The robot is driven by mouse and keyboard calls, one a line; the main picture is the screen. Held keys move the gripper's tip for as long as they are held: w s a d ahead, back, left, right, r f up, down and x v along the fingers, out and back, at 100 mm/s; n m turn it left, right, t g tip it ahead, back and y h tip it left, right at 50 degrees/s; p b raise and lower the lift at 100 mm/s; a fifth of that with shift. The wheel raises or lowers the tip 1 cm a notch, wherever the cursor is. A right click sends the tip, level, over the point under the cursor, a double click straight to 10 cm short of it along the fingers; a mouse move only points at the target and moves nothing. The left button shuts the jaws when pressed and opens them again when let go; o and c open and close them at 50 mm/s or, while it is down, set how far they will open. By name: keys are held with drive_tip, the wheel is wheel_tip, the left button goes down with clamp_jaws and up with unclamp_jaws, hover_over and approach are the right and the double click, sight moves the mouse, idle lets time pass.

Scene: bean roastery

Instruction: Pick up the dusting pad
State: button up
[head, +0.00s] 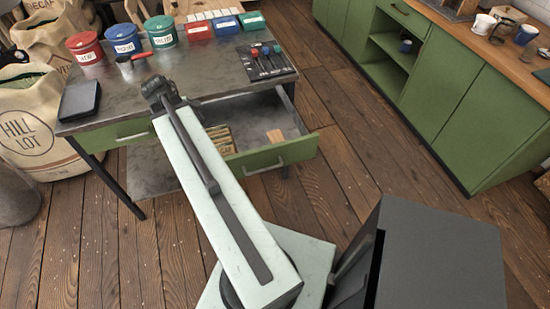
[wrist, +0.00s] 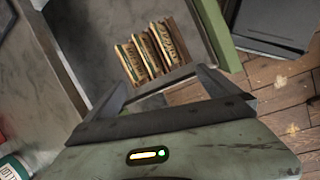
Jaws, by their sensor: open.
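A small tan block (head: 275,136), possibly the dusting pad, lies in the open drawer (head: 303,123) near its front panel. I cannot confirm what it is, and I do not make it out in the wrist view. My gripper (wrist: 163,84) is open and empty in the wrist view, its two jaws spread over the drawer area. Several brown packets (wrist: 152,52) stand in a row beyond the jaws; they also show in the head view (head: 220,139), partly hidden by my arm. In the head view my arm hides the fingertips.
Sacks (head: 42,125) stand left. Green cabinets (head: 460,110) line the right; wooden floor lies between.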

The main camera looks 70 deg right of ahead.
drive_tip(key=s+d+f+n+g+b, duration=0.2)
drive_tip(key=s+d+f+b, duration=0.4)
drive_tip(key=s+d, duration=0.65)
drive_tip(key=n, duration=0.1)
approach(277, 137)
wheel_tip(277, 137, down, 3)
drive_tip(key=shift+g+h, duration=0.3)
drive_tip(key=shift+g, duration=0.1)
drive_tip(key=b+x, duration=0.7)
drive_tip(key=shift+s, duration=0.1)
drive_tip(key=shift+s+d+f, duration=0.15)
drive_tip(key=shift+f, duration=0.15)
drive_tip(key=shift+r, duration=0.2)
drive_tip(key=c, duration=1.3)
drive_tip(key=shift+o, duration=0.2)
drive_tip(key=shift+r, duration=0.15)
